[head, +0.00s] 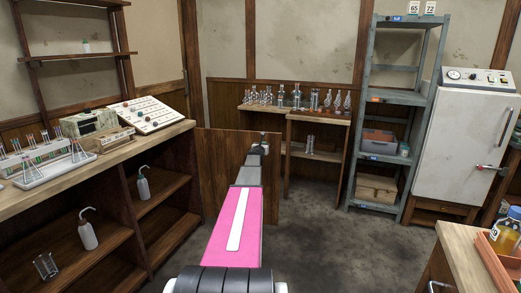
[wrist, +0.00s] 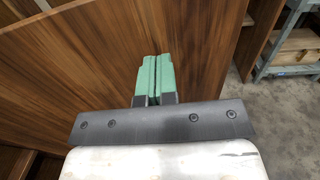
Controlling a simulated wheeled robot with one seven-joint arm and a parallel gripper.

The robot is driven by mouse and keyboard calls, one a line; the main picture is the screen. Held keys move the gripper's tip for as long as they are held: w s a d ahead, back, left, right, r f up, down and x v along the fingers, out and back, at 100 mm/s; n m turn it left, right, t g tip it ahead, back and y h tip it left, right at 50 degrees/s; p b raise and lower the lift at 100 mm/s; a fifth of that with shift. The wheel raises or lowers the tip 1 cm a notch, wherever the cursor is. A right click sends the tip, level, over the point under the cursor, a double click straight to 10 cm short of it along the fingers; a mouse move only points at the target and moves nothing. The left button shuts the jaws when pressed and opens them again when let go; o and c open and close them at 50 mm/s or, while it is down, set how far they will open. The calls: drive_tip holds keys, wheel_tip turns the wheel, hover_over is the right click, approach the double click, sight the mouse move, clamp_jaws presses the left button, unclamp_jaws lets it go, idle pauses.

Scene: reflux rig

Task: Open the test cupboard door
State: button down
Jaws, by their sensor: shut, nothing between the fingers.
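A flat brown wooden door panel (head: 225,170) stands upright beyond my arm, between the left bench and the back shelf unit. I take it for the test cupboard door, but no label shows. It looks swung out from the furniture, though its hinge side is unclear. In the wrist view the wooden panel (wrist: 90,70) fills much of the picture behind the fingers. My gripper (wrist: 154,60) has its green fingers pressed together with nothing between them. I cannot tell whether they touch the panel. In the head view my gripper is small and partly hidden at the arm's far end.
The left bench (head: 100,155) holds test tube racks and a control box, with bottles on shelves below. A back shelf (head: 318,117) carries glassware. A grey metal rack (head: 393,97) and a white cabinet (head: 465,145) with a red-tipped handle stand right. The middle floor (head: 340,230) is clear.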

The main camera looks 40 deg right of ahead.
drive_tip(key=shift+x, duration=1.6)
drive_tip(key=shift+a, duration=0.1)
drive_tip(key=v, duration=1)
drive_tip(key=shift+s+a, duration=0.2)
drive_tip(key=shift+a, duration=0.1)
